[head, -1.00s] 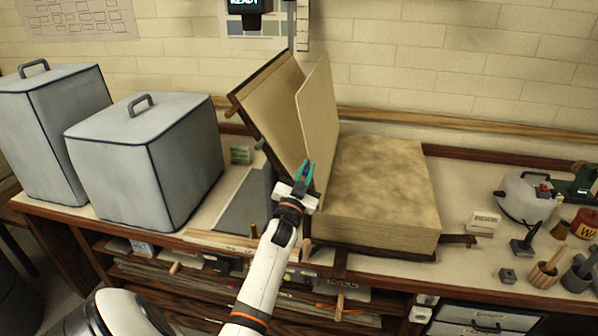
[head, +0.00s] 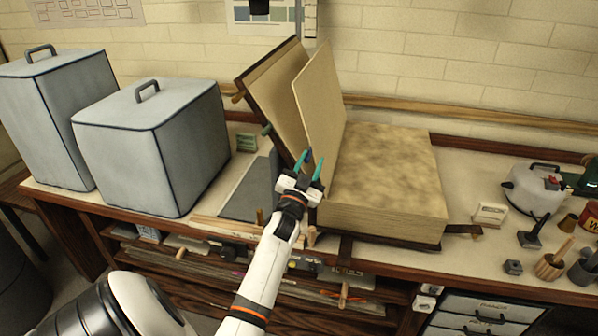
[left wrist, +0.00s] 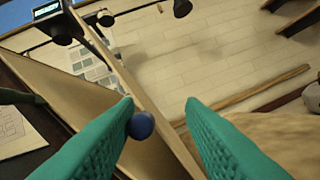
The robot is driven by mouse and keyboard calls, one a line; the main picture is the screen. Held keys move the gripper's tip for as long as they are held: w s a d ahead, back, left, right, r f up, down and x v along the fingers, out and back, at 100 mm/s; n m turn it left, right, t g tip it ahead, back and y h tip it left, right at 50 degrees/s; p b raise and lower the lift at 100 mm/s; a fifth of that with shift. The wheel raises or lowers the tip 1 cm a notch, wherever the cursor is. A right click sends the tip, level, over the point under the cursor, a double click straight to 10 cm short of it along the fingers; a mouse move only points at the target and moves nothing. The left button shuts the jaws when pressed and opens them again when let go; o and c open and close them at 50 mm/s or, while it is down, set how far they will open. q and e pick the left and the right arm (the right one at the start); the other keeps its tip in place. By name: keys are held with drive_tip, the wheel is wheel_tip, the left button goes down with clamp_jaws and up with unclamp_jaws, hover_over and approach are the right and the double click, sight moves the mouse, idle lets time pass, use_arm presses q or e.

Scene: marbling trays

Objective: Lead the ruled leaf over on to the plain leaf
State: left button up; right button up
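A large thick book lies open on the bench. One tan leaf (head: 319,100) stands steeply up from it, right of the leaning left cover side (head: 272,90). The right page block (head: 390,165) lies flat with a mottled brown top. I cannot make out ruling on any leaf. My left gripper (head: 311,163) is at the standing leaf's near lower edge, with its teal fingers apart. In the left wrist view the leaf's edge (left wrist: 142,98) runs between the fingers, and a dark blue knob (left wrist: 140,125) is by the left finger. My right gripper is out of view.
Two grey covered boxes (head: 150,145) stand left of the book. A kettle-like pot (head: 535,188), a small white box (head: 490,214) and wooden cups (head: 552,265) stand at the right. The wall is close behind the book.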

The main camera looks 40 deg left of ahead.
use_arm(q)
drive_tip(key=b+v, duration=0.3)
drive_tip(key=v, duration=0.7)
drive_tip(key=shift+s+f, duration=0.1)
idle(0.6)
